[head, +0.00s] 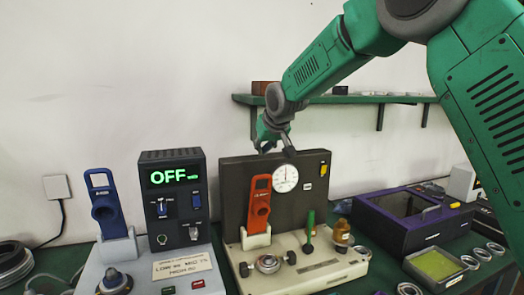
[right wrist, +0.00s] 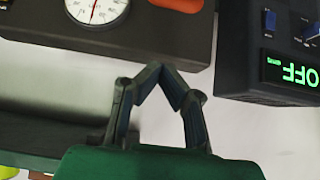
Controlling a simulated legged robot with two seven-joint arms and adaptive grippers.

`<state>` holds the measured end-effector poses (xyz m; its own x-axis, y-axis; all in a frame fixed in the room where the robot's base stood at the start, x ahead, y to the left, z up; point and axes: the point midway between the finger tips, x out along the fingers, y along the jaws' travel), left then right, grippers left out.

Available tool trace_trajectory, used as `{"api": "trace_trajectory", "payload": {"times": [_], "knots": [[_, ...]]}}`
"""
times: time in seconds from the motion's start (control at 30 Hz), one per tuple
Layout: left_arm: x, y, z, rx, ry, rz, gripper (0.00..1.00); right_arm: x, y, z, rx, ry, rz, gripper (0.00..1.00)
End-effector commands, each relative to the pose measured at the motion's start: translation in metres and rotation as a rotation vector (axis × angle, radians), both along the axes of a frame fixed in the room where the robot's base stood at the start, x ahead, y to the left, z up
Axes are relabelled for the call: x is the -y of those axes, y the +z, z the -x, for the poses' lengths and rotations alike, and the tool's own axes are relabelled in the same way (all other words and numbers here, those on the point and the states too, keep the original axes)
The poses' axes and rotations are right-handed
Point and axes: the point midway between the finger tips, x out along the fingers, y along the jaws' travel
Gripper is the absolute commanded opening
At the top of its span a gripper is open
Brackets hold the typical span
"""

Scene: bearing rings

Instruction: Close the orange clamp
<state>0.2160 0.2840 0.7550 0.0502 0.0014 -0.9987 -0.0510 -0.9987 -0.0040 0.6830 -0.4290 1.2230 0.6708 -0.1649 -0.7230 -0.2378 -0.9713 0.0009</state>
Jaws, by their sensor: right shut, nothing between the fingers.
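The orange clamp (head: 260,205) stands upright in a pale holder on the front of the dial gauge machine (head: 232,180), left of its round dial. In the right wrist view only a small orange part (right wrist: 178,4) shows at the top edge. My right gripper (head: 277,150) is above the machine's top edge, above and slightly right of the clamp, not touching it. In the right wrist view its fingertips (right wrist: 162,70) meet and hold nothing. My left gripper is not in view.
Left of the machine stands a dark control box (head: 175,220) reading OFF, with a blue clamp (head: 105,210) beside it. A green post (head: 310,225) and an amber bottle (head: 342,235) stand on the machine's base. A green shelf (head: 370,99) runs along the wall behind my right arm.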

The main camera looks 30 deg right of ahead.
Motion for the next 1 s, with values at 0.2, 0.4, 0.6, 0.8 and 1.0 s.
{"api": "trace_trajectory", "payload": {"times": [0.2,0.4,0.6,0.8,1.0], "knots": [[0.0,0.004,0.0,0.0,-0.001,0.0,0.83,0.007,-0.033,-0.029,-0.002,-0.002,0.0,0.0],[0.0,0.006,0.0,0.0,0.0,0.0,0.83,0.007,-0.05,-0.042,0.001,0.0,0.003,0.0],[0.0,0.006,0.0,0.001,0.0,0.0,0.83,0.002,-0.059,-0.021,0.001,0.0,0.003,0.0],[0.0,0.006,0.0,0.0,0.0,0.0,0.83,0.003,-0.065,-0.012,0.002,0.0,0.002,0.0],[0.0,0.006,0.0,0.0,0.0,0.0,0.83,0.003,-0.066,-0.01,0.002,-0.001,0.001,0.0]]}}
